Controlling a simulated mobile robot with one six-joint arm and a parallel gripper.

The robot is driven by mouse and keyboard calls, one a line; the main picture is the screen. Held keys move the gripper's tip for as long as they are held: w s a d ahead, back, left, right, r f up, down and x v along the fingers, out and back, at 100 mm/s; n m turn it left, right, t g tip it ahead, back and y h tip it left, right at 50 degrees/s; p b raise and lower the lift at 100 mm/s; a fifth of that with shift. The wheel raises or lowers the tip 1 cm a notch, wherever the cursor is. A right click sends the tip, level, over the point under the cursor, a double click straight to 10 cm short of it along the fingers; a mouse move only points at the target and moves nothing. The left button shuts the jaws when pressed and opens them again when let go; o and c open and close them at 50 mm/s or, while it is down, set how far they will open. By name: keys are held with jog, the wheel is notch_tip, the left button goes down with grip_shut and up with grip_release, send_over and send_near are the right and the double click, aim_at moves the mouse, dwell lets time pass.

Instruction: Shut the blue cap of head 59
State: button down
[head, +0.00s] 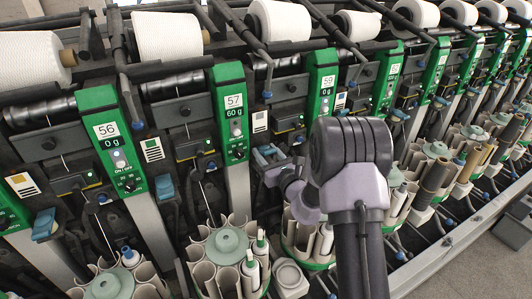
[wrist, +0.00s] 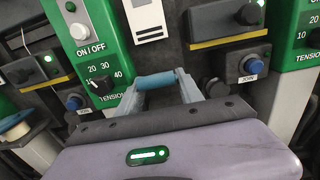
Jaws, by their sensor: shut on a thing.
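The cap sits to the right of a green panel with an ON/OFF button and a tension dial. I cannot tell how far the cap is tilted.
Head 57 (head: 234,115) and head 56 (head: 112,140) stand to the left, with their own blue caps (head: 165,187). Round magazines with tubes (head: 228,243) stand below. In the wrist view, boxes with blue buttons (wrist: 250,64) flank the gripper closely.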

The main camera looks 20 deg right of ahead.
jog(key=shift+f, duration=0.15)
jog(key=c, duration=1)
grip_release()
jog(key=shift+c, duration=0.2)
jog(key=s+d+p, duration=0.1)
jog(key=s+d, duration=0.2)
jog(key=s, duration=1.4)
jog(key=shift+d, duration=0.2)
